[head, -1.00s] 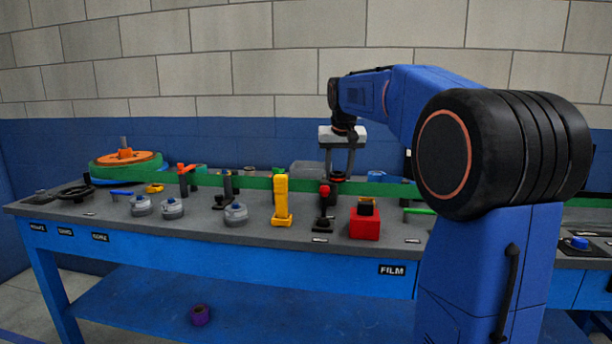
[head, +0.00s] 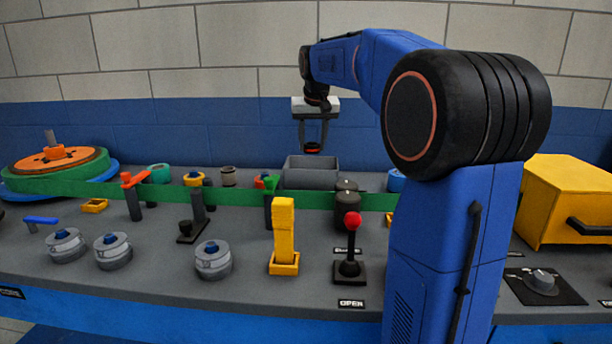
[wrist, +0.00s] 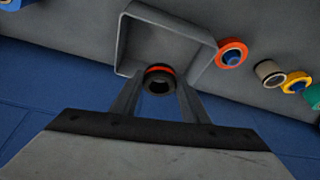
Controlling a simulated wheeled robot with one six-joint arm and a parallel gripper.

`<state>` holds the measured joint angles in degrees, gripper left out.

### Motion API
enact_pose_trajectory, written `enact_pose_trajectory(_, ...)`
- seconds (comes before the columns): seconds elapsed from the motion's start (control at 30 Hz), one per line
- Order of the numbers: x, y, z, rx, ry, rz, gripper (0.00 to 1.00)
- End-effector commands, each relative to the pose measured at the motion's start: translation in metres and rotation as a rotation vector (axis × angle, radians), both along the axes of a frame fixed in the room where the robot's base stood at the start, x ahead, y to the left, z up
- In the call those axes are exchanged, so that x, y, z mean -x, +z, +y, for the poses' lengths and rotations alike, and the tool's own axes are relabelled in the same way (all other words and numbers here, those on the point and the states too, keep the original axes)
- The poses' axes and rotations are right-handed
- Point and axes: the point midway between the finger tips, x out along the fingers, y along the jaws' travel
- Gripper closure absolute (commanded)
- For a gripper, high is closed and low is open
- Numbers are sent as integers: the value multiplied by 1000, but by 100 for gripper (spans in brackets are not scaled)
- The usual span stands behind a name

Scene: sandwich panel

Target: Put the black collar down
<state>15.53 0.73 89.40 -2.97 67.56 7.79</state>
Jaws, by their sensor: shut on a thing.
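My gripper (head: 312,146) is shut on the black collar (head: 312,151), a short black ring with an orange-red band. It holds the collar in the air above the back of the bench, in front of the blue wall band. In the wrist view the collar (wrist: 159,80) sits between the two fingertips, and its dark hole faces the camera. A grey open box (head: 310,172) stands on the bench below and behind the collar in the wrist view, where its rim (wrist: 127,45) surrounds part of the collar.
A red-orange ring with a blue centre (wrist: 231,53) lies beside the box. A green strip (head: 240,197) runs along the bench. A red-knobbed lever (head: 351,240), a yellow block (head: 283,230) and a yellow case (head: 570,200) stand nearer the front.

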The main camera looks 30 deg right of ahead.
Motion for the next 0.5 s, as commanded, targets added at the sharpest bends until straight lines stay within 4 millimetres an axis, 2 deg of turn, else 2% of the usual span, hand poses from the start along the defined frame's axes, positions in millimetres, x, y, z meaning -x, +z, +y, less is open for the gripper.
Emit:
enact_pose_trajectory(0.3, 0, -45, 0, -1, 0, 2, 84)
enact_pose_trajectory(0.5, 0, -59, 0, 0, 0, 0, 84)
